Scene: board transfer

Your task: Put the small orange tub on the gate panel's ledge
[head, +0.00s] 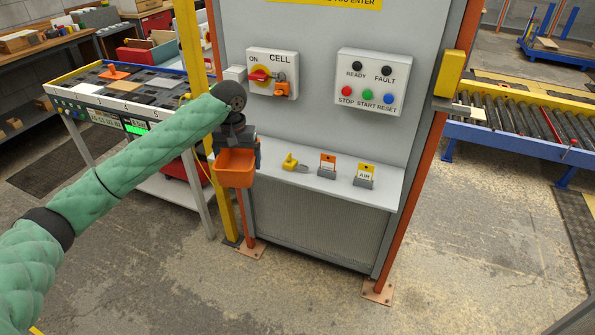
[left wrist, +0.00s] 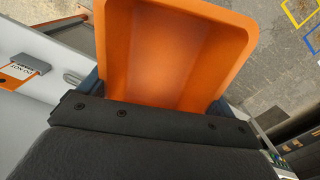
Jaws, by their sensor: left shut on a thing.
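The small orange tub (head: 235,168) is held by my left gripper (head: 236,146) at the left end of the gate panel's ledge. In the left wrist view the tub (left wrist: 172,50) fills the upper middle, its open inside empty. The grey ledge (head: 330,186) runs across the gate panel (head: 310,30); in the head view the tub overlaps its left end, and I cannot tell whether they touch. My left gripper is shut on the tub. My right gripper is not in view.
On the ledge sit a yellow padlock-like item (head: 291,161), an orange tag in a holder (head: 327,165) and a yellow tag in a holder (head: 364,175). Above are a switch box (head: 272,74) and a button box (head: 373,84). A yellow post (head: 190,60) stands left of the panel.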

